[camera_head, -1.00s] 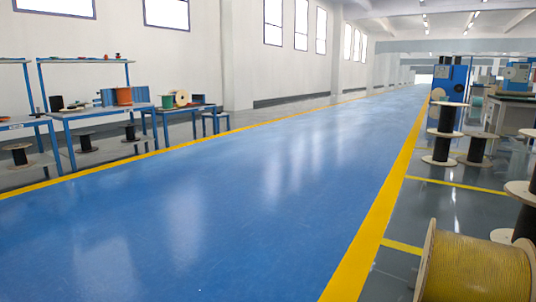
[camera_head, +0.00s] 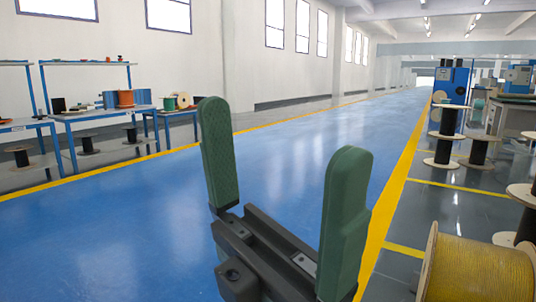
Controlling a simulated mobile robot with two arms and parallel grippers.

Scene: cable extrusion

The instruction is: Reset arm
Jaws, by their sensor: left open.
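My left gripper (camera_head: 280,165) stands upright in the lower middle of the head view, close to the camera. Its two green-padded fingers are spread wide apart and point up. Nothing is between them; only the blue floor shows through the gap. Part of its dark body runs out of the bottom of the picture. It covers part of the aisle and of the right yellow line. My right gripper is not in view.
A blue aisle floor (camera_head: 120,230) with yellow edge lines runs ahead and is clear. Workbenches (camera_head: 85,114) with spools stand along the left wall. At the right are a large yellow cable spool (camera_head: 478,272), several empty reels (camera_head: 447,135) and a blue machine (camera_head: 451,82).

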